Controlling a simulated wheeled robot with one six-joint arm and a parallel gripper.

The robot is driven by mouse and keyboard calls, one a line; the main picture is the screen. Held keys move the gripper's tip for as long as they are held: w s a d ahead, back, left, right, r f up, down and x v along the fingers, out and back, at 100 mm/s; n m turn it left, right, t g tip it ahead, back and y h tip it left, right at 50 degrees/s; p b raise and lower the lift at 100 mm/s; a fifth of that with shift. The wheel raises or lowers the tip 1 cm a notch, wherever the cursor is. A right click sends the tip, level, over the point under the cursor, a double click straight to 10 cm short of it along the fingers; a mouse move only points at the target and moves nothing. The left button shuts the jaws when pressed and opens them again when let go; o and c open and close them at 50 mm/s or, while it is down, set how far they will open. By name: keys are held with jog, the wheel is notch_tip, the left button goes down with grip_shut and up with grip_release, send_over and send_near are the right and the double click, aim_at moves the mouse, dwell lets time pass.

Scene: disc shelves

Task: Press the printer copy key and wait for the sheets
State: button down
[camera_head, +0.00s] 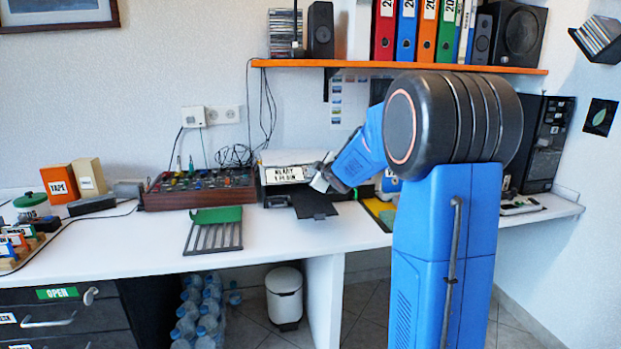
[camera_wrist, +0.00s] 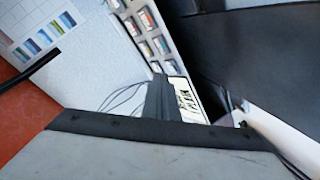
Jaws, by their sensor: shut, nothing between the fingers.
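The printer (camera_head: 308,157) is a low white and black machine at the back of the white desk, against the wall. Its lit display (camera_head: 285,174) carries dark lettering and faces the front; it also shows in the wrist view (camera_wrist: 184,99). A black output tray (camera_head: 312,206) sticks out in front, with no sheet visible on it. My gripper (camera_head: 322,181) is shut and empty at the printer's front, just right of the display. In the wrist view its dark fingers (camera_wrist: 158,92) overlap the display's edge. I cannot make out the copy key or whether the fingers touch it.
A brown box of knobs and cables (camera_head: 200,190) stands left of the printer, with a green-topped rack (camera_head: 213,230) before it. An orange shelf (camera_head: 400,67) with binders and speakers hangs above. A yellow-edged mat (camera_head: 380,212) lies right of the tray.

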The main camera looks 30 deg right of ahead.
jog(key=shift+f, duration=0.1)
dwell(0.3)
jog(key=shift+w+f, duration=0.2)
jog(key=shift+f, duration=0.05)
jog(key=shift+w+d+f, duration=0.1)
jog(key=shift+w+f, duration=0.05)
jog(key=shift+f, duration=0.2)
dwell(0.9)
dwell(0.3)
jog(key=shift+s+r, duration=0.35)
jog(key=shift+r, duration=0.4)
jog(key=shift+r, duration=0.1)
